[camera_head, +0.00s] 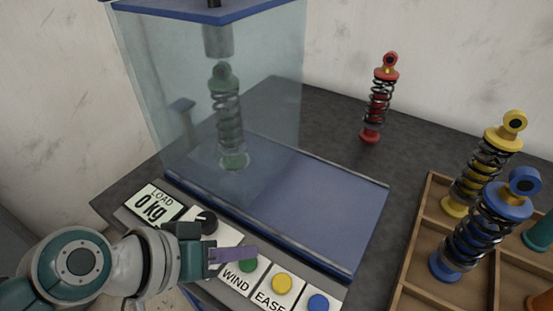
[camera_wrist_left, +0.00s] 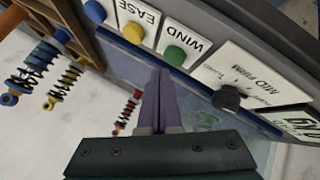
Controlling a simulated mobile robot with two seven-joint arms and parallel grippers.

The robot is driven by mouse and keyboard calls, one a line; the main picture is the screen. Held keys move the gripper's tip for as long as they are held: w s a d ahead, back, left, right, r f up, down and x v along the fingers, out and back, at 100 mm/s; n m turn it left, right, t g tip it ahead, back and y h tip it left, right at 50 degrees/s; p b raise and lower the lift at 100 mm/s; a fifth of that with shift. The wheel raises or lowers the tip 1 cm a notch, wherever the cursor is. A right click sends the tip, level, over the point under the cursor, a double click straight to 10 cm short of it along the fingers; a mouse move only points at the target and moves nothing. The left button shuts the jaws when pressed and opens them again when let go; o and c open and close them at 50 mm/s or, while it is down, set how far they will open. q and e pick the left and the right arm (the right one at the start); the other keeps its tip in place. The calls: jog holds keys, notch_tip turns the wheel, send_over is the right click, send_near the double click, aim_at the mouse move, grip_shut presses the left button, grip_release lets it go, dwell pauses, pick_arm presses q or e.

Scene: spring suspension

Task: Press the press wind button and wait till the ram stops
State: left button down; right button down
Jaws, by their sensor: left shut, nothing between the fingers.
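The green WIND button (camera_head: 248,264) is on the front control panel of the press, partly hidden in the head view behind my left fingers. It also shows clear in the left wrist view (camera_wrist_left: 175,55). My left gripper (camera_head: 250,254) is shut and empty, its purple fingers over the WIND button area; I cannot tell whether they touch it. The ram (camera_head: 217,40) hangs above a green spring strut (camera_head: 228,115), which stands upright behind the clear guard (camera_head: 270,60). The load display (camera_head: 153,205) reads 0 kg. My right gripper is not in view.
The yellow EASE button (camera_head: 281,283) and a blue button (camera_head: 318,302) sit right of WIND; a black knob (camera_head: 206,222) sits left. A wooden tray (camera_head: 412,262) holds yellow and blue struts at the right. A red strut (camera_head: 378,100) stands at the back.

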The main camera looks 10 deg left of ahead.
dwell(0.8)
pick_arm(q)
jog(key=shift+f+b, duration=0.4)
jog(key=shift+f, duration=0.05)
